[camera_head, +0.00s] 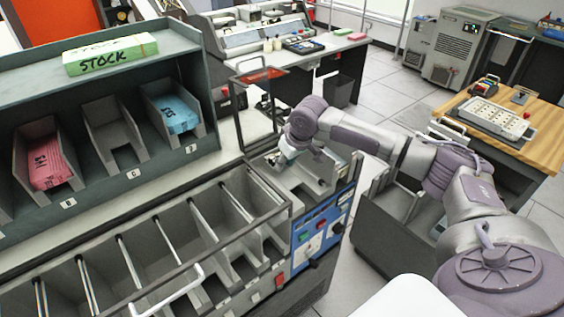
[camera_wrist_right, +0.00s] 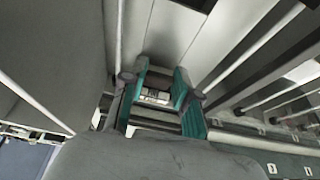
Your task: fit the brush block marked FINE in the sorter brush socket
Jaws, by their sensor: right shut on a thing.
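My right gripper (camera_head: 288,160) is at the right end of the long sorter (camera_head: 315,215), low over the grey feed area beside the blue control panel. In the right wrist view the gripper (camera_wrist_right: 158,98) has its two teal-faced fingers shut on a small pale and brown block (camera_wrist_right: 155,96). The hand hides most of this block in the head view, and no marking on it can be read. I cannot make out the brush socket, nor tell whether the block touches the machine. My left gripper is not in view.
A row of grey sorter pockets (camera_head: 165,240) with thin rods runs to the left. A rack (camera_head: 100,130) with pink and blue card decks stands behind it. A raised dark frame (camera_head: 256,105) stands close behind my gripper. A wooden-topped bench (camera_head: 545,150) is at the right.

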